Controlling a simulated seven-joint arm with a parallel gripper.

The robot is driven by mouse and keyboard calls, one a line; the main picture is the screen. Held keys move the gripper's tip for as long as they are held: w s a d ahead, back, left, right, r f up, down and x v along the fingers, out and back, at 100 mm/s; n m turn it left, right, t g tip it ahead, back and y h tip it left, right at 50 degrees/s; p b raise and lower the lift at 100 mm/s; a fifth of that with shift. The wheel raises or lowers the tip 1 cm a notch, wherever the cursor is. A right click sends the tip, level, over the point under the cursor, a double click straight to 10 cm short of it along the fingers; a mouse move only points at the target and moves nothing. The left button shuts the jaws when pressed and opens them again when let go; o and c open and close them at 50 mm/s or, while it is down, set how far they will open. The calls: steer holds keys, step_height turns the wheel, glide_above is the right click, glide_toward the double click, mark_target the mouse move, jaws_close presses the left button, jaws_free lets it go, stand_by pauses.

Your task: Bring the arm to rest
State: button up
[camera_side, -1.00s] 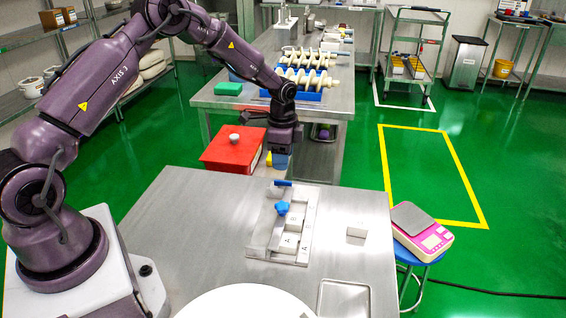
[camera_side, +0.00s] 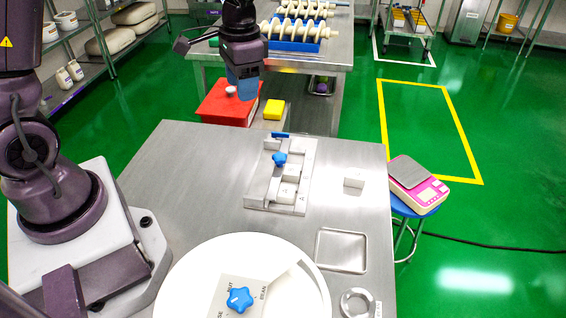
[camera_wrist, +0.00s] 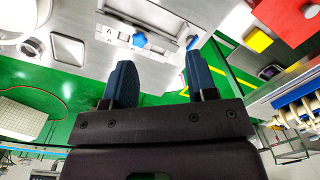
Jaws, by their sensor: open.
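The side view shows the fingers overlapping, so the gap is hidden there.
A red bin (camera_side: 218,108) and yellow block (camera_side: 273,109) stand near the gripper. A white block (camera_side: 354,181), a metal tray (camera_side: 318,262) and a round white plate with a blue knob (camera_side: 240,300) are on the table. A pink scale (camera_side: 418,185) stands at right.

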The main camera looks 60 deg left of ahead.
steer(key=s+d+r+t, duration=0.3)
steer(key=s+r, duration=0.3)
steer(key=s, duration=0.1)
steer(key=s+d+r+n+t, duration=0.1)
steer(key=s+d+r+t, duration=0.2)
steer(key=s+r, duration=0.4)
steer(key=shift+s+d+n+h, duration=0.3)
steer(key=shift+s+d, duration=0.05)
steer(key=shift+s, duration=0.45)
steer(key=shift+r, duration=0.1)
